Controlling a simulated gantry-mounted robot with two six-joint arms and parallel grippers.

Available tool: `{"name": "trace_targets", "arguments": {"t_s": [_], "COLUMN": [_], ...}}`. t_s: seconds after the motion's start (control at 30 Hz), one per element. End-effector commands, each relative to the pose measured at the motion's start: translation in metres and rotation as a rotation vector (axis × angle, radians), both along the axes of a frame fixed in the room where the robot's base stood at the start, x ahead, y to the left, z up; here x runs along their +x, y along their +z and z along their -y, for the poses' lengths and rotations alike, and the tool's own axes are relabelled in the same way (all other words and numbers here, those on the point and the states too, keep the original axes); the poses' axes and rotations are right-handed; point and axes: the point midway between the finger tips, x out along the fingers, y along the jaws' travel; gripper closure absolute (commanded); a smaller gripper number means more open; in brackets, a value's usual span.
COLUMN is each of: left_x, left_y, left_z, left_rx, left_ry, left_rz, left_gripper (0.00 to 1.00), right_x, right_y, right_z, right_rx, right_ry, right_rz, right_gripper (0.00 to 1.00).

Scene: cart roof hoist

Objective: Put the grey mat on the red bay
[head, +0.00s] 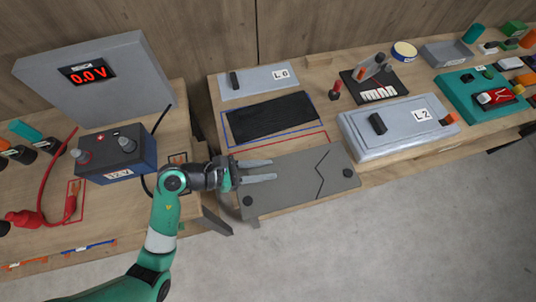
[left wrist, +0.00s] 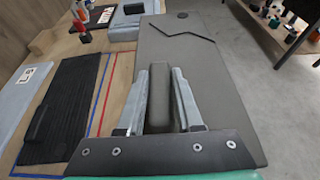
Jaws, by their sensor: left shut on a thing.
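The grey mat (head: 290,183) is a flat grey plate with a zigzag line and dark round spots at its corners. In the left wrist view the grey mat (left wrist: 185,75) has a raised bar. My left gripper (head: 274,170) is shut on that bar, and it also shows in the left wrist view (left wrist: 160,105). The red bay (head: 250,147) is a red outline on the wooden bench; its far edge shows, and the mat hides much of the rest. The mat reaches past the bench's front edge. I cannot tell whether it touches the bench. My right gripper is out of view.
A black ribbed mat (head: 270,116) lies in a blue outline behind the red one. Grey lidded panels marked L6 (head: 258,81) and L2 (head: 395,128) stand near. A left bench (head: 185,120) holds a battery box (head: 117,155) and a 0.0 V meter (head: 90,75).

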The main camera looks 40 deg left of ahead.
Motion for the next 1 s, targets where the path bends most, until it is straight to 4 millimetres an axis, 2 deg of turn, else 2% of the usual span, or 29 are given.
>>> {"name": "trace_targets", "arguments": {"t_s": [0.03,0.17,0.3,0.4,0.67,0.87,1.0], "left_x": [0.012,0.039,0.056,0.065,0.070,0.073,0.073], "left_y": [-0.011,-0.027,-0.059,-0.071,-0.077,-0.109,-0.111], "left_z": [-0.012,-0.037,-0.052,-0.061,-0.065,-0.067,-0.067], "left_rx": [0.000,-0.001,-0.002,-0.001,-0.001,-0.002,-0.001], "left_ry": [0.005,0.004,0.002,0.002,0.001,0.001,0.001], "left_rz": [0.004,0.003,0.001,0.003,0.003,0.001,0.003], "left_gripper": [1.00,1.00,1.00,1.00,1.00,1.00,1.00], "right_x": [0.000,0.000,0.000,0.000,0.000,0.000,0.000], "right_y": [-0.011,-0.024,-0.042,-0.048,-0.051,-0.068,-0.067], "right_z": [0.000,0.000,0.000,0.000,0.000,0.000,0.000], "right_rx": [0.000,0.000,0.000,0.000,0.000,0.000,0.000], "right_ry": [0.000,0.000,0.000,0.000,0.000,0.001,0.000], "right_rz": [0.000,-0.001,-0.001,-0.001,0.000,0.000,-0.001], "right_gripper": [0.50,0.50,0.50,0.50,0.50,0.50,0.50]}}
